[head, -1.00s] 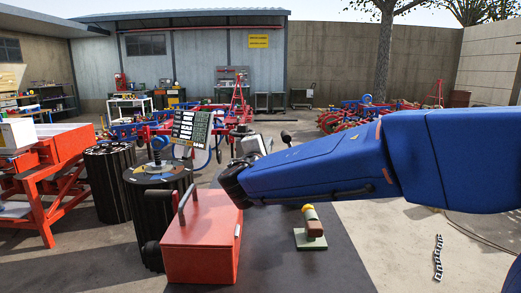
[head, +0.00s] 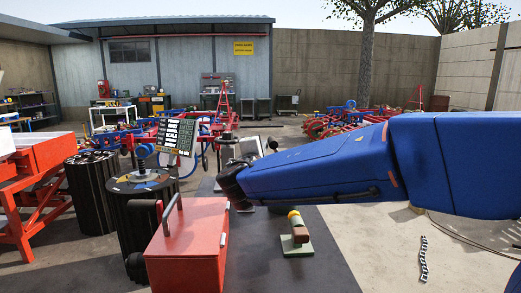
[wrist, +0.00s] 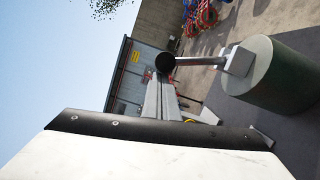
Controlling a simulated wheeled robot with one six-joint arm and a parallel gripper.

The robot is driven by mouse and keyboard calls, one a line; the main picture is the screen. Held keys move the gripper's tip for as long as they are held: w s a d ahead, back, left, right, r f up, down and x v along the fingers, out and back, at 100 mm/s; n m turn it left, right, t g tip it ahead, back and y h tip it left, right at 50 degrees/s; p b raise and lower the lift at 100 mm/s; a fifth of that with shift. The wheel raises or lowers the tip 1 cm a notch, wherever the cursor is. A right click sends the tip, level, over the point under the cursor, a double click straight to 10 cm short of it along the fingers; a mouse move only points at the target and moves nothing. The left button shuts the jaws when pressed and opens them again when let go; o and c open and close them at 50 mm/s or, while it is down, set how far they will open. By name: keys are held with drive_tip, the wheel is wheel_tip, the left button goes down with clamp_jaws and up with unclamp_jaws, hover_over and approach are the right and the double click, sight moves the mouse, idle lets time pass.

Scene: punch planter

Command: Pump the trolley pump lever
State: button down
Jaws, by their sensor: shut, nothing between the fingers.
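In the wrist view a grey rod with a black ball end (wrist: 165,62), which looks like the pump lever, rises from a block on a green-grey cylinder (wrist: 262,80). In the head view a dark knob on a thin stem (head: 272,143) shows just above my blue arm; the rest is hidden behind the arm. My gripper (wrist: 160,95) appears as long grey fingers, shut and empty, pointing towards the ball end. I cannot tell whether they touch it. A red trolley with crossed legs (head: 18,193) stands at the left of the head view.
A red metal box with a handle (head: 190,250) stands close in front. Black ribbed drums (head: 92,190) stand behind it on the left. A small green-based stand (head: 297,240) sits on the dark surface. Farm machinery fills the background; pale ground at right is mostly clear.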

drive_tip(key=d+r+m+g+y, duration=0.1)
drive_tip(key=d+r+m+g, duration=0.1)
drive_tip(key=d+m, duration=0.6)
drive_tip(key=shift+d+r+m, duration=0.2)
drive_tip(key=shift+d+m, duration=0.2)
drive_tip(key=shift+d, duration=0.3)
idle(0.3)
